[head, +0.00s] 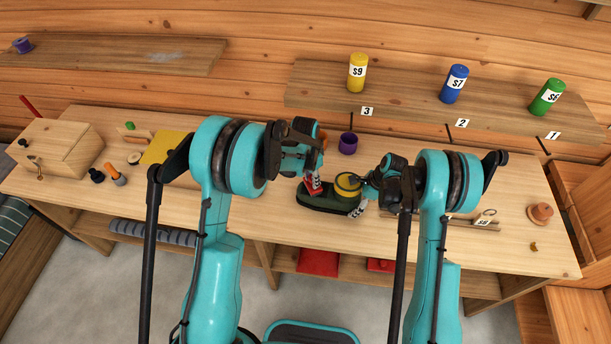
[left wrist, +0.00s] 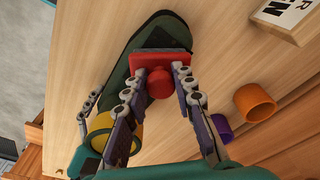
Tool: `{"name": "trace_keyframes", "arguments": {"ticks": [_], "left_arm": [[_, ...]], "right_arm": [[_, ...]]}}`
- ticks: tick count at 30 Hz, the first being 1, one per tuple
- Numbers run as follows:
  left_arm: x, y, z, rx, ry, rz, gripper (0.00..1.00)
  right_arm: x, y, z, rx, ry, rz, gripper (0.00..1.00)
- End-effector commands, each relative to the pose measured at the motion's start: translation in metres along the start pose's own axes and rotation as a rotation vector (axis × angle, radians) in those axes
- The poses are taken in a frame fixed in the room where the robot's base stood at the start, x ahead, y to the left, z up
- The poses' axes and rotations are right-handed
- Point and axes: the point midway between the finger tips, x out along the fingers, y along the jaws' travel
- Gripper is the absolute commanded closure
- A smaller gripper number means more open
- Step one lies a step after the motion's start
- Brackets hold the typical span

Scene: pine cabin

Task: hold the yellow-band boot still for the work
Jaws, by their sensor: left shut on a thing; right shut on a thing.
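The dark green boot (head: 322,201) lies on the bench with a yellow band (head: 347,186) around its opening; the boot also shows in the left wrist view (left wrist: 118,75). My right gripper (head: 358,196) is shut on the boot at the banded end; one of its fingers shows beside the yellow band (left wrist: 127,135) in the left wrist view. My left gripper (head: 314,180) is shut on the knob of a red tool (left wrist: 160,80). The tool's flat red head is over the boot's toe side, seemingly touching it. The fingers partly hide the boot.
A purple cup (head: 348,143) and an orange cup (left wrist: 255,101) stand behind the boot. A wooden box (head: 57,147) and small tools are at the left. Yellow, blue and green canisters (head: 454,84) stand on the shelf above. The bench front is mostly clear.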

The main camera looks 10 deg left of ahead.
Motion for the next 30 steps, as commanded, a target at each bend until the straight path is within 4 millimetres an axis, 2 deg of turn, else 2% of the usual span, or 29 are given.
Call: {"name": "trace_keyframes", "arguments": {"ticks": [9,12,14,30], "left_arm": [[-0.003,-0.025,0.022,-0.005,-0.001,-0.001,1.0],[-0.005,-0.026,0.023,-0.003,-0.001,-0.001,1.0],[-0.023,-0.026,0.021,-0.003,-0.001,-0.001,1.0],[-0.07,-0.025,0.015,-0.003,-0.001,-0.001,1.0]], "right_arm": [[0.0,0.0,0.0,0.0,0.0,0.0,0.67],[0.0,0.0,0.0,0.0,0.0,0.0,0.67],[0.0,0.0,0.0,0.0,0.0,0.0,0.67],[0.0,0.0,0.0,0.0,0.0,-0.001,0.67]]}}
